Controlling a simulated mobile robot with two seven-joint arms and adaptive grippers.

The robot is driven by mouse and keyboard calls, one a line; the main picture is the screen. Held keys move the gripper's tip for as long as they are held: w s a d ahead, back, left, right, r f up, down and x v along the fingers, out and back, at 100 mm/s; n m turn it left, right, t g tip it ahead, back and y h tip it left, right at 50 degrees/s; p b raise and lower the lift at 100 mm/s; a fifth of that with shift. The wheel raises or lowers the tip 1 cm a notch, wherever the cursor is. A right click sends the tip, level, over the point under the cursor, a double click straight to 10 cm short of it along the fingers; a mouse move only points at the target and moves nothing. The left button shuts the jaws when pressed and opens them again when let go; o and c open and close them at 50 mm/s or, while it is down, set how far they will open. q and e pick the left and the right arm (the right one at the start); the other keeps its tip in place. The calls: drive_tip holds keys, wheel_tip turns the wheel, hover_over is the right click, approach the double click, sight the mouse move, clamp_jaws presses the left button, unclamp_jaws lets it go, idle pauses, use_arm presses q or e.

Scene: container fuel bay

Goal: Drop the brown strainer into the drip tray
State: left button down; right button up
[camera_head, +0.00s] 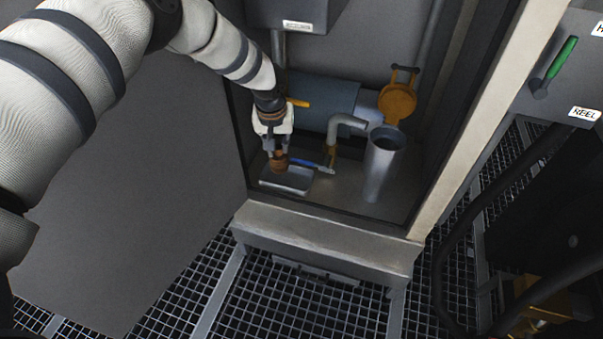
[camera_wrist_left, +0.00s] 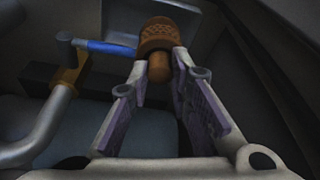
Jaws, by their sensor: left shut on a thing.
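The brown strainer (camera_head: 278,163) is in the jaws of my left gripper (camera_head: 274,150), whose arm comes in from the left. In the left wrist view the strainer (camera_wrist_left: 160,36) has a cross-hatched wide body and a narrower stem, and the two fingertips (camera_wrist_left: 158,68) close on the stem. In the head view it is over the left part of the shallow metal drip tray (camera_head: 288,180) on the cabinet floor. I cannot tell how large the gap between strainer and tray is. My right gripper is not in view.
A grey pipe with a brass valve and blue handle (camera_head: 312,165) stands right behind the tray. A tall metal cylinder (camera_head: 380,165) is farther right. The cabinet sill (camera_head: 325,240) runs in front.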

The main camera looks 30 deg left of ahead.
sight(278, 157)
use_arm(q)
drive_tip(key=shift+w+a+f, duration=0.15)
drive_tip(key=shift+w+a, duration=0.25)
drive_tip(key=shift+w, duration=0.05)
wheel_tip(278, 157, down, 5)
drive_tip(key=b, duration=0.4)
drive_tip(key=shift+f, duration=0.2)
drive_tip(key=shift+f+b, duration=0.35)
drive_tip(key=shift+b, duration=0.25)
drive_tip(key=shift+r, duration=0.1)
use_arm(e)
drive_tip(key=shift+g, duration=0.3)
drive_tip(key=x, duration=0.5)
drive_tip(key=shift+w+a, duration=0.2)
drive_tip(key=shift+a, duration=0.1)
use_arm(q)
drive_tip(key=c, duration=1.4)
unclamp_jaws()
drive_tip(key=v, duration=1.2)
